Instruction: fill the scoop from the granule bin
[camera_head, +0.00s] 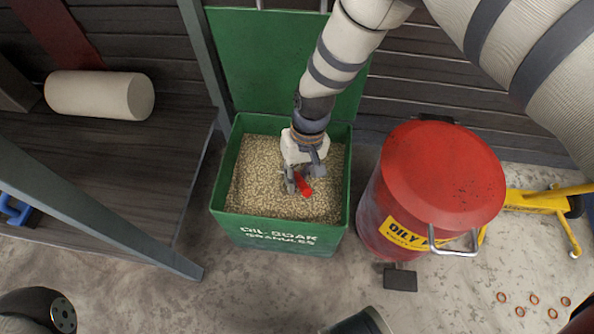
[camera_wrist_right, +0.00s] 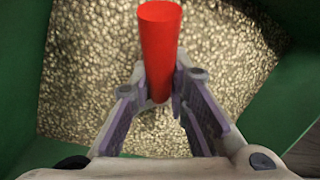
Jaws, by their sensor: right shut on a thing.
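The green granule bin (camera_head: 283,236) stands open with its lid up against the wall, and it is filled with pale tan granules (camera_head: 256,180). In the right wrist view the granules (camera_wrist_right: 85,70) fill most of the background. My right gripper (camera_head: 298,184) reaches down into the bin, over its middle. It is shut on a red scoop (camera_head: 305,187). In the right wrist view the red scoop (camera_wrist_right: 160,45) points away from the fingers (camera_wrist_right: 160,95), and no granules show on it. I cannot tell whether its tip touches the granules. My left gripper is not in view.
A red drum (camera_head: 440,175) marked "OILY" stands close to the bin's right, with a yellow jack (camera_head: 540,200) beyond it. A wooden bench (camera_head: 130,180) with a white roll (camera_head: 100,95) lies to the left. Several copper rings (camera_head: 534,299) lie on the floor.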

